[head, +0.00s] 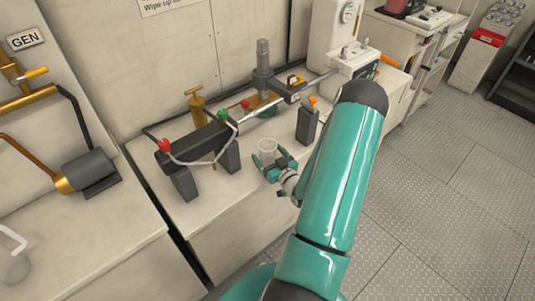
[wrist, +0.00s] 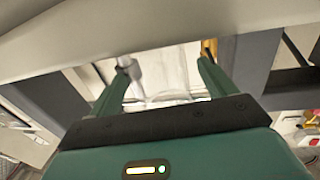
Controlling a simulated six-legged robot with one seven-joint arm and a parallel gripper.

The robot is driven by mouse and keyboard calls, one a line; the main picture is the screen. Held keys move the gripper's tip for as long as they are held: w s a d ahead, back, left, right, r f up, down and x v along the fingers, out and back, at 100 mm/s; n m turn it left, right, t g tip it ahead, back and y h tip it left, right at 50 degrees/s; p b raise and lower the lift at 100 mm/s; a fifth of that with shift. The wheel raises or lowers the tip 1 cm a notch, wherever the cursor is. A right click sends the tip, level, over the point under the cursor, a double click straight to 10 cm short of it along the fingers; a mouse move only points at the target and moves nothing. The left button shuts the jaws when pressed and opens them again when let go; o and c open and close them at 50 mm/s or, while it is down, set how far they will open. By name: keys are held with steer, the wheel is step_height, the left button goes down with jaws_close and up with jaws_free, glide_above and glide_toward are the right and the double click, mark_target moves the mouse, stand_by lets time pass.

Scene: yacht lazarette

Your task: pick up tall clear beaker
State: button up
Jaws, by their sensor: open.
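The tall clear beaker (head: 267,150) stands on the pale bench top in the head view, near the bench's front edge. My gripper (head: 271,164) is open, right at the beaker, with its green fingers low on the near side of it. I cannot tell from the head view whether the fingers touch the glass. In the wrist view my gripper (wrist: 165,75) shows two green fingers spread apart. A pale, see-through shape between them looks like the beaker (wrist: 165,75), but its edges are hard to make out.
A dark cylinder assembly (head: 200,143) on dark supports stands left of the beaker, with red and green knobs and a hose. A dark upright post (head: 307,121) with an orange top stands to the right. A brass pump-like part (head: 197,104) is behind. Grey tread-plate floor (head: 440,200) lies open at right.

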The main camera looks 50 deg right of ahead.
steer(key=x, duration=0.2)
steer(key=shift+w+d, duration=0.1)
steer(key=shift+w, duration=0.25)
steer(key=c, duration=1.1)
steer(key=shift+r, duration=0.2)
